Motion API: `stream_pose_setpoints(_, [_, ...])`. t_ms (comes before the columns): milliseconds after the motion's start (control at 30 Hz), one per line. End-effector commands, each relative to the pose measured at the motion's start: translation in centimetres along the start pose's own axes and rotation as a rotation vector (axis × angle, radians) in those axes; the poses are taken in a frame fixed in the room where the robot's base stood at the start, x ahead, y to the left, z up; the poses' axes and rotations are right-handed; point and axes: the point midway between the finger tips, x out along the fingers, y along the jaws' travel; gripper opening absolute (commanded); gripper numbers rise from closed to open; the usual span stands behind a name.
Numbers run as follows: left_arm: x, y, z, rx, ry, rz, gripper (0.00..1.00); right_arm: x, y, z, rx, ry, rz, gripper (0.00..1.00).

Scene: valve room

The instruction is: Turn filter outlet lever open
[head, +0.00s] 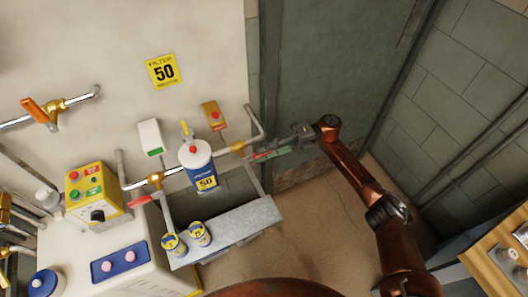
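A white and blue filter housing (199,168) marked 50 hangs on the pipe line against the wall. To its right is a brass valve (237,147); a red lever (261,156) shows beside it, pointing right and slightly down. I take this for the outlet lever. My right gripper (272,151) reaches in from the right, its fingers at the red lever and partly covering it. Whether the fingers are closed on the lever is too small to tell. Left of the filter is another brass valve (155,181) with a red lever (140,201). My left gripper is out of view.
A grey shelf (240,222) with two yellow-labelled cans (186,239) stands below the filter. A yellow control box (92,191) and white cabinet (90,245) are at left. An orange-levered valve (42,113) is upper left. A wooden table (490,262) is lower right.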

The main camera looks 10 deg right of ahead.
Motion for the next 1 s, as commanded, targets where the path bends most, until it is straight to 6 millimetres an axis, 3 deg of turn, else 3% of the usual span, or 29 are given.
stream_pose_setpoints(467, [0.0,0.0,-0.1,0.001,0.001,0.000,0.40,-0.8,0.2,0.1,-0.001,-0.003,0.001,0.34])
stream_pose_setpoints(900, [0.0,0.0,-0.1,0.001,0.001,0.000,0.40,-9.4,0.2,0.1,0.000,-0.005,0.000,0.34])
stream_pose_setpoints(1000, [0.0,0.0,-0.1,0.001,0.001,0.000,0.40,-10.6,0.1,0.1,-0.001,-0.002,0.001,0.34])
